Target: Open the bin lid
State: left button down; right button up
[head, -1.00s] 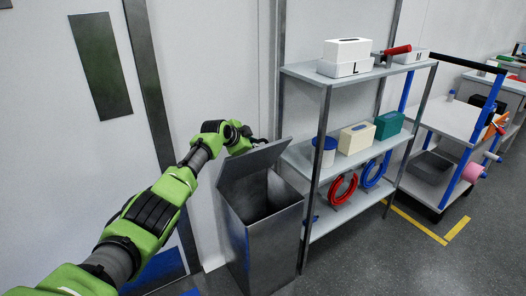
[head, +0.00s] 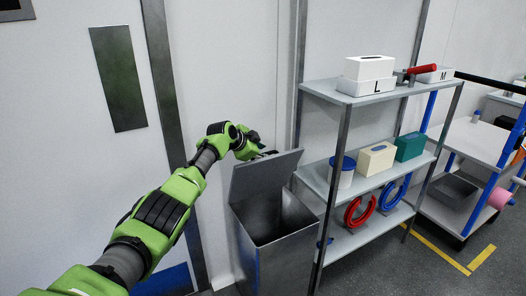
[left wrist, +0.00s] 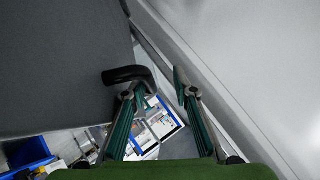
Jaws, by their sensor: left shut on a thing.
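The grey metal bin (head: 277,250) stands against the wall, left of the shelf. Its lid (head: 264,178) is tilted up steeply at the back, and the dark inside of the bin shows. My left gripper (head: 262,151) is behind the lid's upper edge, shut on the lid's handle. In the left wrist view the lid (left wrist: 62,70) fills the left side as a dark grey panel. A black curved handle (left wrist: 126,75) juts from its edge at the left finger of my left gripper (left wrist: 158,85). The right gripper is out of view.
A metal shelf (head: 372,95) with boxes and red and blue rings stands close right of the bin. A trolley (head: 470,140) is farther right. A door (head: 85,150) is at left. Open floor (head: 415,270) lies at the front right.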

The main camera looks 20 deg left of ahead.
pick_arm(q)
jog(key=shift+w+a+r, duration=0.15)
jog(key=shift+a+r, duration=0.1)
jog(key=shift+a, duration=0.5)
jog(key=c, duration=2.3)
grip_release()
jog(key=shift+f, duration=0.1)
jog(key=shift+c, duration=0.2)
jog(key=shift+o, duration=0.3)
jog(key=shift+f, duration=0.15)
jog(key=shift+d, duration=0.1)
jog(key=shift+c, duration=0.4)
